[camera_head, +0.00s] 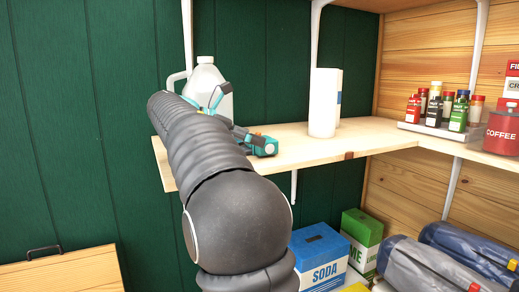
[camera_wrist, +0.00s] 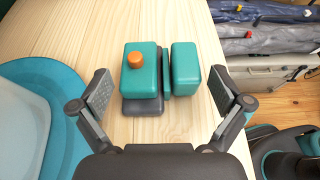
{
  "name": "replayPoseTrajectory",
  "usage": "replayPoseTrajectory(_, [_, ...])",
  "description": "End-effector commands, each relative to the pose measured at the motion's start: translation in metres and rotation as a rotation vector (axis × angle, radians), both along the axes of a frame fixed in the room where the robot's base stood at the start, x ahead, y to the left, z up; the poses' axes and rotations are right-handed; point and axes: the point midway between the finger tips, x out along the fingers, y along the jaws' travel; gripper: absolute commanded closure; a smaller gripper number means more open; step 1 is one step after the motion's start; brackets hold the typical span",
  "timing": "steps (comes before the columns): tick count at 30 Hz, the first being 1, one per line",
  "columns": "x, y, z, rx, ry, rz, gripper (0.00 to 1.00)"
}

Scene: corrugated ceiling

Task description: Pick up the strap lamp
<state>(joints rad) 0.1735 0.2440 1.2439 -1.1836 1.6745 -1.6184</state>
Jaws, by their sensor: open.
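The strap lamp (camera_wrist: 138,82) is a teal, boxy thing with an orange knob and a dark grey part, with a second teal block beside it on the right. It lies on the pale wooden shelf (camera_wrist: 65,28). In the wrist view my gripper (camera_wrist: 161,92) is open, with one finger on each side of the lamp and gaps between. In the head view the lamp (camera_head: 263,146) shows at the right of my arm's end, partly hidden; my gripper is mostly hidden behind the arm there.
A round teal item (camera_wrist: 66,105) with a pale inside sits close to the left finger. A whitish jug (camera_head: 206,76) stands behind my arm, and a white roll (camera_head: 324,103) farther right. Bottles (camera_head: 436,108) and a coffee tin (camera_head: 502,132) stand at the right. Boxes (camera_head: 320,255) are below.

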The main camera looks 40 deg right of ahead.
Motion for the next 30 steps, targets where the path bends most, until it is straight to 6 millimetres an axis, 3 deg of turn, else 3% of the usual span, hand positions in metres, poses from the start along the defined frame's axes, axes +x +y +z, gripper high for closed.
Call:
replayPoseTrajectory(6, [-0.006, -0.023, -0.011, 0.000, -0.001, 0.000, 0.00])
replayPoseTrajectory(12, [-0.006, -0.024, -0.011, 0.000, -0.001, 0.000, 0.00])
replayPoseTrajectory(19, [-0.006, -0.024, -0.011, 0.000, -0.001, 0.000, 0.54])
replayPoseTrajectory(30, [-0.006, -0.024, -0.006, 0.000, -0.002, -0.001, 0.54])
